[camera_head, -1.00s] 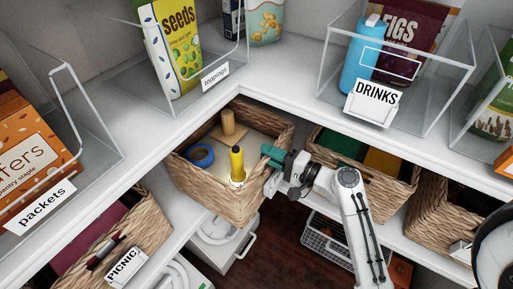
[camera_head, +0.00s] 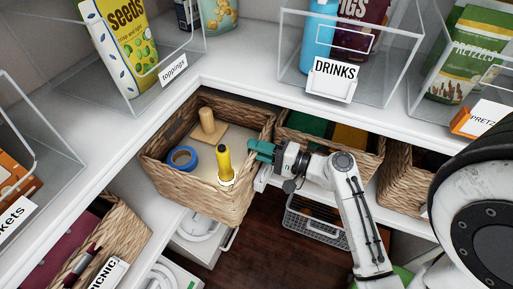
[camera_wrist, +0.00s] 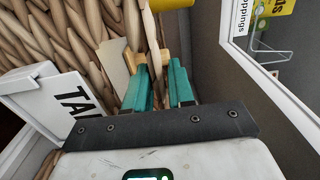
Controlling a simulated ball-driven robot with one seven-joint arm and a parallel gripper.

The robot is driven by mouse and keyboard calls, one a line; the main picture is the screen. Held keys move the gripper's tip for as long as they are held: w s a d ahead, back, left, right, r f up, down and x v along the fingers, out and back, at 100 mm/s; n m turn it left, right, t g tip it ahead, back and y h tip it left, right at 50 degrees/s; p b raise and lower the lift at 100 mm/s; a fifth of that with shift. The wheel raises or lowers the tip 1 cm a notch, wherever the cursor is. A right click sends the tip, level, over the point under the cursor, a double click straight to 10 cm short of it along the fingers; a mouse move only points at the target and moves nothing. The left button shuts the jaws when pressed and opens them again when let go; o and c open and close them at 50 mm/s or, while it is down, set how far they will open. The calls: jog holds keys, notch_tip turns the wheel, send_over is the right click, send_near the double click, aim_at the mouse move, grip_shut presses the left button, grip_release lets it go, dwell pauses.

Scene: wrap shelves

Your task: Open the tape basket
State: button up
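The tape basket (camera_head: 205,195) is a woven wicker basket under the counter corner. It holds a blue tape roll (camera_head: 182,158), a yellow bottle-like item (camera_head: 224,162) and a wooden post on a base (camera_head: 207,122). My gripper (camera_head: 258,150), with teal fingers, is at the basket's right-hand rim.
A neighbouring basket (camera_head: 368,165) with green and orange items stands right of my gripper. Below are a white drawer (camera_head: 205,245) and a wire crate (camera_head: 315,225). Clear bins, including DRINKS (camera_head: 334,75), stand on the white counter. Dark floor (camera_head: 265,250) lies open in front.

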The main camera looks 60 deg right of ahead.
jog(key=o, duration=0.3)
jog(key=shift+s, duration=0.15)
jog(key=shift+o, duration=0.2)
jog(key=s, duration=1.1)
jog(key=shift+d+p, duration=0.2)
jog(key=shift+p, duration=0.1)
jog(key=shift+w, duration=0.1)
jog(key=w+a+f+n+g+y, duration=0.2)
jog(key=a+f+n+g+y, duration=0.1)
jog(key=a+f+n+g, duration=1.2)
notch_tip(320, 180, up, 23)
jog(key=s+a+n+g+h+p, duration=0.1)
jog(key=s+n+g+h+p, duration=0.1)
jog(key=p, duration=1.7)
jog(key=shift+h, duration=0.9)
